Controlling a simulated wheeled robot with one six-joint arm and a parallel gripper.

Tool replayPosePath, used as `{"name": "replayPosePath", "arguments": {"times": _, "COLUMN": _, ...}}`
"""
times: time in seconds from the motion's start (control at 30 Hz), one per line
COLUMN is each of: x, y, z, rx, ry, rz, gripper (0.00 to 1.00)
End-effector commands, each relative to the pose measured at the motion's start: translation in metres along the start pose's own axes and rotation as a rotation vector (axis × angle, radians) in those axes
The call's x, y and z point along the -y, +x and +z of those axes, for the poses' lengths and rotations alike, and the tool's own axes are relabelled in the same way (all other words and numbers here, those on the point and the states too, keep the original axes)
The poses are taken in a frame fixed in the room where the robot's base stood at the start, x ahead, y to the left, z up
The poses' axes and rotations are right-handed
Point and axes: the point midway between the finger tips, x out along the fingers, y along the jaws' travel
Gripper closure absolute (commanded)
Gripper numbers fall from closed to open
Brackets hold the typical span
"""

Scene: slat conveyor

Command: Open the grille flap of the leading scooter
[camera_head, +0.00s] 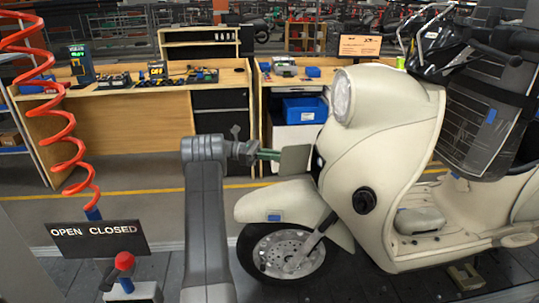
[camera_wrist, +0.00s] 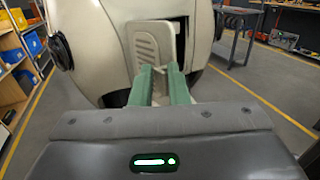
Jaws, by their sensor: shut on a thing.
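The cream scooter (camera_head: 385,150) stands on the slat conveyor with its front to the left. Its grille flap (camera_head: 296,160) is a small pale plate that stands out from the front of the body, swung away from it. In the wrist view the slotted flap (camera_wrist: 148,45) is straight ahead, with an edge of the opening beside it on the right. My gripper (camera_head: 273,155) reaches the flap from the left; its green fingers (camera_wrist: 160,78) are shut on the flap's lower part. The exact contact between the fingertips is hidden.
A red coiled hose (camera_head: 68,150) hangs at the left, by an "OPEN CLOSED" sign (camera_head: 98,237) and a red-knobbed lever (camera_head: 123,262). Workbenches (camera_head: 130,90) stand behind. A dark cart (camera_wrist: 236,25) is at the right in the wrist view. Floor between is clear.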

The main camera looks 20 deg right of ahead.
Motion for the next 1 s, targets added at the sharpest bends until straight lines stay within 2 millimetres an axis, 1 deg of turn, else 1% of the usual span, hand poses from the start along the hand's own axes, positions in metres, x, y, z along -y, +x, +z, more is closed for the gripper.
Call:
{"name": "replayPosePath", "arguments": {"times": 0.03, "x": -0.0032, "y": 0.0082, "z": -0.0029, "rx": -0.006, "ry": -0.003, "rz": -0.012, "gripper": 1.0}}
{"name": "replayPosePath", "arguments": {"times": 0.57, "x": -0.0034, "y": 0.0083, "z": -0.0046, "rx": -0.006, "ry": -0.007, "rz": -0.031, "gripper": 1.0}}
{"name": "replayPosePath", "arguments": {"times": 0.6, "x": -0.0034, "y": 0.0083, "z": -0.0047, "rx": -0.006, "ry": -0.007, "rz": -0.031, "gripper": 0.82}}
{"name": "replayPosePath", "arguments": {"times": 0.67, "x": -0.0033, "y": 0.0082, "z": -0.0049, "rx": -0.006, "ry": -0.008, "rz": -0.03, "gripper": 0.7}}
{"name": "replayPosePath", "arguments": {"times": 0.7, "x": -0.0033, "y": 0.0081, "z": -0.005, "rx": -0.006, "ry": -0.008, "rz": -0.03, "gripper": 0.62}}
{"name": "replayPosePath", "arguments": {"times": 0.73, "x": -0.0033, "y": 0.0081, "z": -0.005, "rx": -0.006, "ry": -0.008, "rz": -0.03, "gripper": 0.6}}
{"name": "replayPosePath", "arguments": {"times": 1.0, "x": -0.0033, "y": 0.0076, "z": -0.0048, "rx": -0.005, "ry": -0.008, "rz": -0.029, "gripper": 0.6}}
